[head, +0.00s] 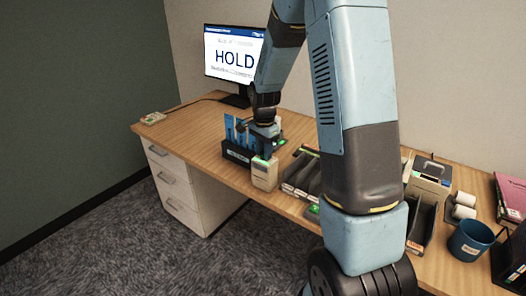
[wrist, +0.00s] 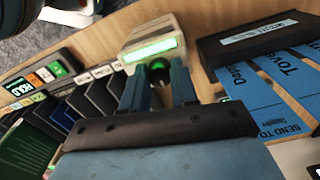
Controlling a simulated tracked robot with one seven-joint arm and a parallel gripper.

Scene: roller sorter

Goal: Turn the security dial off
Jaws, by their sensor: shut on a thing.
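A small cream box (head: 264,175) with a green-lit display stands near the front edge of the desk. In the wrist view the cream box (wrist: 163,34) shows its bright green display, whose text is too small to read. A dark round dial (wrist: 158,66) with a green glow sits just below the display, between my fingertips. My gripper (wrist: 158,82) is shut on the dial, one finger on each side. In the head view my gripper (head: 267,148) is at the box, and its fingers hide the dial.
A dark holder (head: 237,153) with blue cards stands close beside the box. A dark slotted rack (head: 301,176) is on the other side. A monitor (head: 233,54) reading HOLD stands behind. The desk's left end is mostly clear.

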